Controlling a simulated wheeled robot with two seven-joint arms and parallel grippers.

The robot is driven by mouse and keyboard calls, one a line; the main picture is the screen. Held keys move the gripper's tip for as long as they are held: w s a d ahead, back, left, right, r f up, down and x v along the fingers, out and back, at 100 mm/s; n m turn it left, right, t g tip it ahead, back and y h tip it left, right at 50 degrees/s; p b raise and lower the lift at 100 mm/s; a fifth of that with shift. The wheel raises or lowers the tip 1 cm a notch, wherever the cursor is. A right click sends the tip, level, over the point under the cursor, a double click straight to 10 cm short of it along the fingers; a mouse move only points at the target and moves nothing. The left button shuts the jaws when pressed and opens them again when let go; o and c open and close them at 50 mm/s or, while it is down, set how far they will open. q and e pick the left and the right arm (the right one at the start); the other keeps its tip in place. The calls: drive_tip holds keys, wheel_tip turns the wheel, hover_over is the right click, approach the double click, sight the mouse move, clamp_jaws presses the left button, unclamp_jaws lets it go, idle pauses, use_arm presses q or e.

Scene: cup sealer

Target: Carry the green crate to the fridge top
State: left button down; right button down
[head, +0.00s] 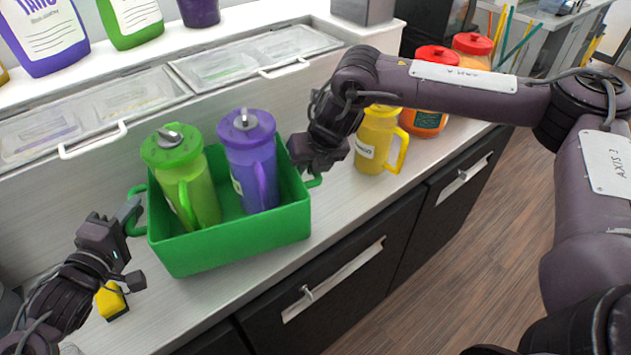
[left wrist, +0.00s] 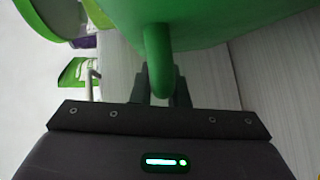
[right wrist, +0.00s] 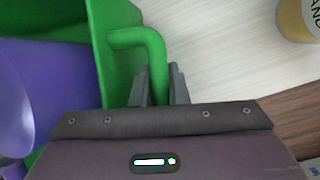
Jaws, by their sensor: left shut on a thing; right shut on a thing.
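The green crate (head: 235,243) is on or just above the grey counter in the head view; I cannot tell if it touches. A green pitcher (head: 186,185) and a purple pitcher (head: 250,160) stand inside it. My left gripper (head: 130,222) is shut on the crate's left handle, which also shows between the fingers in the left wrist view (left wrist: 160,65). My right gripper (head: 312,172) is shut on the crate's right handle, also seen in the right wrist view (right wrist: 152,58). The fridge top is not clearly identifiable.
A yellow pitcher (head: 373,142) stands right of the crate, with red-lidded jars (head: 424,122) behind it. A small yellow-and-black object (head: 111,300) lies near my left arm. Lidded bins (head: 255,55) line the back. Black drawers (head: 335,290) are below the counter's front edge.

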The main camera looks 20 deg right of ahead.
use_arm(q)
drive_tip(key=shift+w+a+r, duration=0.1)
drive_tip(key=shift+a, duration=0.05)
use_arm(e)
drive_tip(key=shift+w+d, duration=0.1)
